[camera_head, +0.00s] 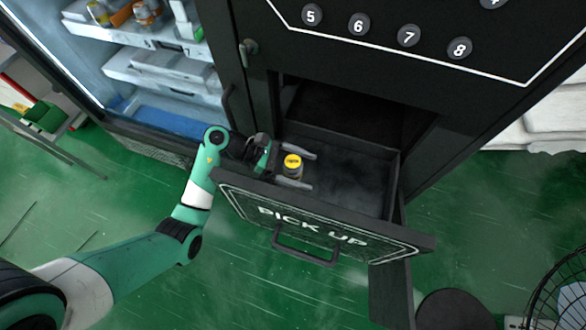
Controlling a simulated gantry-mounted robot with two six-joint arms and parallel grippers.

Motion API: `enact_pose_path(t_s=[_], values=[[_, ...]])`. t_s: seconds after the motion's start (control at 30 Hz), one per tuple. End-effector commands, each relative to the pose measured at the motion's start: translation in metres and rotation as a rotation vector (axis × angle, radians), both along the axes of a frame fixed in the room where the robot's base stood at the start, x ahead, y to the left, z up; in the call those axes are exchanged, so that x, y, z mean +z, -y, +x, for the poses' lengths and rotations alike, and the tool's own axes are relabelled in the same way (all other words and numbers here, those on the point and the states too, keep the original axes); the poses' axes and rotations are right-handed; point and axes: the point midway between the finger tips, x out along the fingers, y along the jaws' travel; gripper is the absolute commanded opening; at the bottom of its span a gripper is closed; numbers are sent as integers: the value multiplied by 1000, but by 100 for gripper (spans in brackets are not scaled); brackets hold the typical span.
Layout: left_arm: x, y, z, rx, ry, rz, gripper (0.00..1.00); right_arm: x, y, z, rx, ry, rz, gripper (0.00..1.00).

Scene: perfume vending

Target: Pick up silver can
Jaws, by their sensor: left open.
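A small can (293,167) with a yellow top and a darker body stands in the open black drawer (350,178), near its left side. Whether its body is silver is hard to tell at this size. My left gripper (297,169) reaches in over the drawer's left side. Its two fingers are open, one on the far side and one on the near side of the can. Whether either finger touches the can is not clear. My right gripper is not in view.
The drawer's front panel (318,222) reads PICK UP and has a handle (303,250). The black vending machine (420,75) with numbered buttons rises behind. A lit display cabinet (165,70) stands at left. A wire fan guard (560,295) is at lower right.

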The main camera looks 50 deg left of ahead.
Motion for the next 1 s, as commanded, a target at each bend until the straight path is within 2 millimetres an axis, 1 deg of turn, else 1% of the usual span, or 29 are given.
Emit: enact_pose_path(t_s=[0.1,0.17,0.2,0.57,0.6,0.67,0.87,0.93,1.0], values=[[1,0,0,1,0,0,100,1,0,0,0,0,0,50],[1,0,0,1,0,0,89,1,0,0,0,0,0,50],[1,-1,0,1,0,0,82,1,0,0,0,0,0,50],[1,-1,0,1,0,0,17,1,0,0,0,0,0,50],[1,-1,0,1,0,0,10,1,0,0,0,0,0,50],[1,-1,0,1,0,0,0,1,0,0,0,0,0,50],[2,-1,0,1,2,0,0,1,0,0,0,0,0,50],[7,-1,0,0,2,1,0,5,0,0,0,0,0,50],[18,-1,0,1,3,1,0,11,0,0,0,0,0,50]])
